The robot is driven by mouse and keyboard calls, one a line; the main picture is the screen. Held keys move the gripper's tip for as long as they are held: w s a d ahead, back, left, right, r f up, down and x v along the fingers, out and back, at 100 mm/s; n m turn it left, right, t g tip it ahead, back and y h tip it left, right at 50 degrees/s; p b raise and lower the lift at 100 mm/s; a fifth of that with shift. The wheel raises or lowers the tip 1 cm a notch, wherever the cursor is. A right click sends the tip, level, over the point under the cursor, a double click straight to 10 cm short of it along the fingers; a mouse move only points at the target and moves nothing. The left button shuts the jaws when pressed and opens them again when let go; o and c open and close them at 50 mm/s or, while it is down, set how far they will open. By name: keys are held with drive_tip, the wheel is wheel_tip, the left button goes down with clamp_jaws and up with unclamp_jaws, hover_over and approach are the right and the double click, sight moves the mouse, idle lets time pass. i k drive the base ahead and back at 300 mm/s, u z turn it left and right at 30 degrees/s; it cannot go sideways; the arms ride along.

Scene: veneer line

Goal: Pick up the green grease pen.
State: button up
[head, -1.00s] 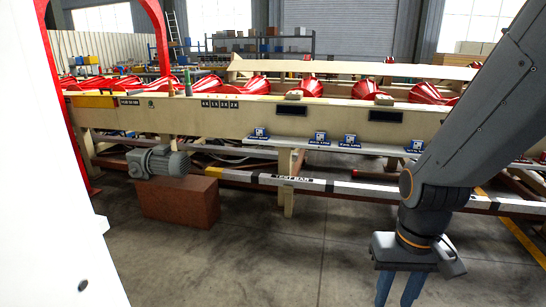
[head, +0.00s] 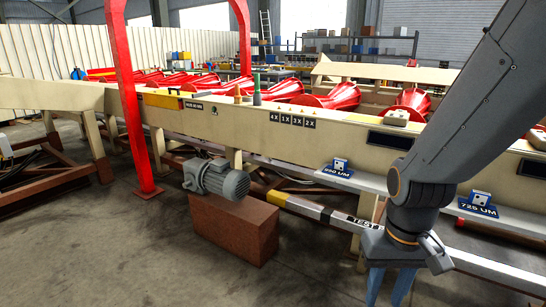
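A small upright green item (head: 257,78) stands on the top edge of the cream conveyor frame, left of the middle of the head view. It may be the green grease pen, but it is too small to be sure. A dark greenish holder or base (head: 257,98) shows below it. My gripper (head: 387,287) hangs low at the right, pointing down, well apart from the green item. Its two blue fingers are spread with nothing seen between them. The fingertips reach close to the bottom edge of the picture.
The cream frame (head: 340,140) carries red rollers (head: 330,97). A grey motor (head: 217,179) sits by a brown block (head: 235,228) in front. A ledge with blue label stands (head: 339,167) juts out. A red post (head: 128,100) rises left. Floor (head: 120,260) at front left is clear.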

sight(257, 76)
drive_tip(key=u, duration=0.25)
drive_tip(key=i, duration=1.1)
drive_tip(key=z, duration=0.2)
drive_tip(key=i, duration=1.85)
drive_tip(key=u, duration=0.05)
drive_tip(key=k, duration=0.5)
drive_tip(key=z, duration=0.45)
